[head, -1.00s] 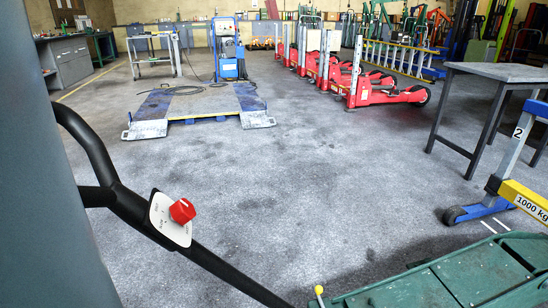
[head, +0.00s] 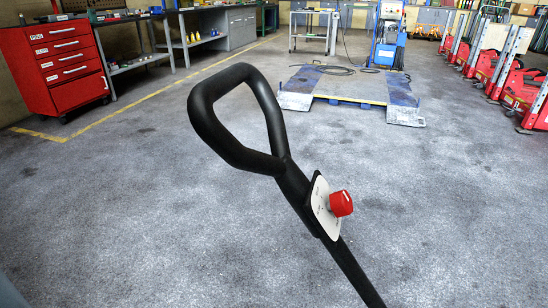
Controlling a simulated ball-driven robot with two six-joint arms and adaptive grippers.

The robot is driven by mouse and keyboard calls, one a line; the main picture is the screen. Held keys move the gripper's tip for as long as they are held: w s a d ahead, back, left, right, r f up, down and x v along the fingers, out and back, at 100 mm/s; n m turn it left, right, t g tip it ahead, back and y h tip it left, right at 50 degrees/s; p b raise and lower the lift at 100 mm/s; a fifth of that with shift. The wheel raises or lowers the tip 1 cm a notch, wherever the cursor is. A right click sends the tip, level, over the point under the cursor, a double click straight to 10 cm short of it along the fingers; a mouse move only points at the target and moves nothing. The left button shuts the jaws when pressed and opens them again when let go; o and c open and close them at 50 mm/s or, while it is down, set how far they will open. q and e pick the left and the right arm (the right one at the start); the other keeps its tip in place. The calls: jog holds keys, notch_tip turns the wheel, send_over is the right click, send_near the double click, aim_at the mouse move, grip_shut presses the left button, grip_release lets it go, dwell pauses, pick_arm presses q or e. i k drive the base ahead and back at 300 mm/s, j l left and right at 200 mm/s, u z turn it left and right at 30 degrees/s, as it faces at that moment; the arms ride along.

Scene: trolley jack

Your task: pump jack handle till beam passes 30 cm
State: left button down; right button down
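The black jack handle (head: 296,190) rises from the lower right toward the middle of the head view. Its closed loop grip (head: 198,116) is at the upper end, and nothing is holding it. A white plate (head: 320,205) with a red knob (head: 341,203) sits on the shaft below the loop. The handle leans up and to the left. The jack's body, the beam and any height scale are outside this view. Neither of my grippers shows.
A red drawer cabinet (head: 54,66) stands at the left, beside workbenches (head: 138,62) along the back. A low blue-edged lift platform (head: 352,86) lies at the centre back. Red jacks (head: 518,88) line the right. The grey floor around the handle is clear.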

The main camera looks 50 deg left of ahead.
aim_at(309, 200)
jog(key=k+l, duration=0.8)
jog(key=k, duration=0.15)
